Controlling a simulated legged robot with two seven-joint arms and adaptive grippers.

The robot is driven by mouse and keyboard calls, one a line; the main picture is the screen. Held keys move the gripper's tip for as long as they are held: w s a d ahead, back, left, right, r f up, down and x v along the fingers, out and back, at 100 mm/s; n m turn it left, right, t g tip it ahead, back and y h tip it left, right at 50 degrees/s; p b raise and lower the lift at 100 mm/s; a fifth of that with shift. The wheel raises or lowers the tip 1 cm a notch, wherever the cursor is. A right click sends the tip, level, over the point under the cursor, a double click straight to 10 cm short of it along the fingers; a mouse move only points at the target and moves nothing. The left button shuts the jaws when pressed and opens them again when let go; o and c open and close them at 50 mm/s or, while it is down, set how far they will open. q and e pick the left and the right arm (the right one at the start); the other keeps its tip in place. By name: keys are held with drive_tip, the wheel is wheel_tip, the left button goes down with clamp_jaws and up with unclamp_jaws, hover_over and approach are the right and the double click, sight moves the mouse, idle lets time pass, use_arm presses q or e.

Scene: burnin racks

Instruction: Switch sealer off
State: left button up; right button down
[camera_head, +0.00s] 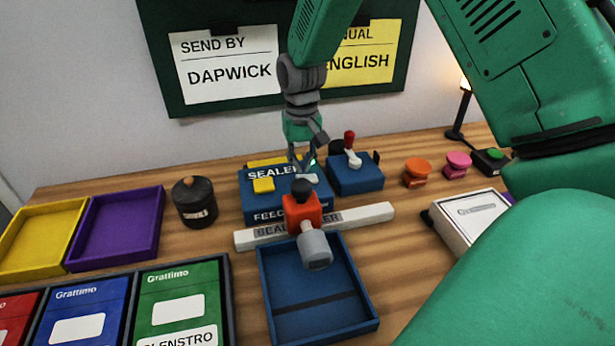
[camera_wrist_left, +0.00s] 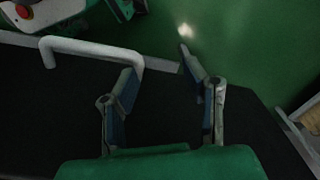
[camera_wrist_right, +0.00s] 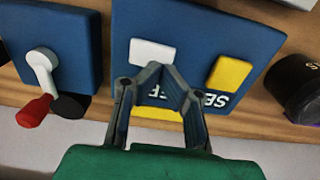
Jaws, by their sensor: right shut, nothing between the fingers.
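The blue sealer switch box (camera_head: 256,204) stands on the wooden table at mid picture, labelled SEALER, with a yellow button (camera_head: 263,185) and a pale button at its right. In the right wrist view the box (camera_wrist_right: 190,25) shows a white button (camera_wrist_right: 152,52) and a yellow button (camera_wrist_right: 230,75), with lettering partly hidden by my fingers. My right gripper (camera_head: 302,168) points down over the box; its fingertips (camera_wrist_right: 153,70) are shut and empty, beside the white button. Whether they touch it I cannot tell. My left gripper (camera_wrist_left: 157,65) is open and empty, seen only in its wrist view.
A white sealing bar (camera_head: 365,217) with a red and grey piece lies before the box, behind a blue tray (camera_head: 362,315). A blue lever box (camera_head: 355,178) stands close at right; a dark jar (camera_head: 194,203) at left. A white handle (camera_wrist_left: 90,47) is near my left gripper.

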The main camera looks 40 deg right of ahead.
drive_tip(key=shift+a+f, duration=0.25)
drive_tip(key=shift+a, duration=0.1)
drive_tip(key=shift+d+f, duration=0.25)
drive_tip(key=shift+f, duration=0.1)
drive_tip(key=shift+a+f+b, duration=0.1)
drive_tip(key=shift+f+b, duration=0.2)
drive_tip(key=shift+f, duration=0.2)
idle(0.3)
wheel_tip(320, 180, up, 7)
drive_tip(key=p, duration=0.7)
drive_tip(key=shift+r+p, duration=0.1)
drive_tip(key=shift+p, duration=0.25)
idle(0.4)
